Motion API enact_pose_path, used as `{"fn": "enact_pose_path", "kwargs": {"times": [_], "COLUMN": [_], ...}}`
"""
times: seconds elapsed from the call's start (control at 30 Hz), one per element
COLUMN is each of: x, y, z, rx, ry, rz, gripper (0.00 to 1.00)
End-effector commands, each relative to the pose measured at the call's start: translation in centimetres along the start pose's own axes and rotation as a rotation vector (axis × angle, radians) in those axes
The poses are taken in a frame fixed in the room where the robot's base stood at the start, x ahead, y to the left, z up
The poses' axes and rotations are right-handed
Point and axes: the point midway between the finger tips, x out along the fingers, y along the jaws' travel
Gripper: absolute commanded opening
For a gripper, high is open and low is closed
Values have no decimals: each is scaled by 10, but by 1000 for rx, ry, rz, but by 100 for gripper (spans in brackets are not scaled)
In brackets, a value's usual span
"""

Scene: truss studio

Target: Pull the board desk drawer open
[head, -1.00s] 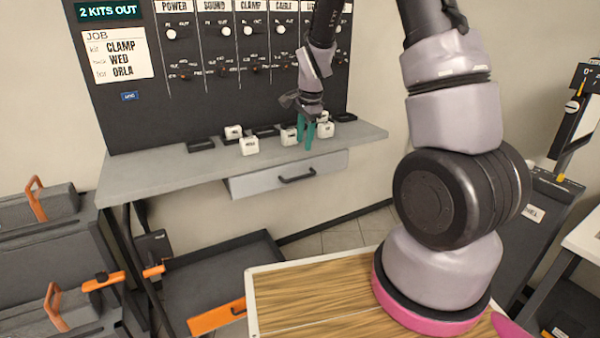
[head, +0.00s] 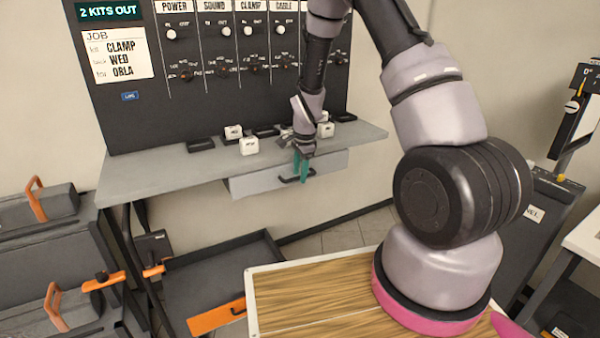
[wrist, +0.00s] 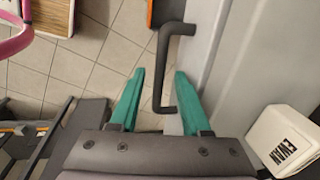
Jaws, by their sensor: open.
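The board desk (head: 160,172) is a grey shelf-like top under a dark board. Its drawer (head: 262,180) hangs below the top, and its front looks flush beneath the desk edge. A dark bar handle (wrist: 162,65) is on the drawer front; in the head view the handle (head: 290,180) is partly hidden by my fingers. My gripper (head: 301,168) has teal fingers and points down at the handle. In the wrist view my gripper (wrist: 156,98) is open, with the near end of the handle between its two fingers. I cannot tell whether either finger touches it.
White labelled blocks stand on the desk top, one (wrist: 284,140) close to my gripper and another (head: 249,146) further left. A dark tray (head: 225,270) lies below the desk. A wood-topped surface (head: 310,295) is in front; tiled floor lies between.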

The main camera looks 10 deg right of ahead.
Motion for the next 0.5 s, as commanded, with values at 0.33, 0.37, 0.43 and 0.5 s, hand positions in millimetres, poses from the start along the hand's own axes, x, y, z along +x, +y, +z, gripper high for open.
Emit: {"fn": "enact_pose_path", "kwargs": {"times": [0.33, 0.37, 0.43, 0.5], "x": [0, 0, 0, 0], "y": [0, 0, 0, 0], "z": [0, 0, 0, 0], "rx": [0, 0, 0, 0], "ry": [0, 0, 0, 0], "rz": [0, 0, 0, 0], "gripper": [5, 0, 0, 0]}}
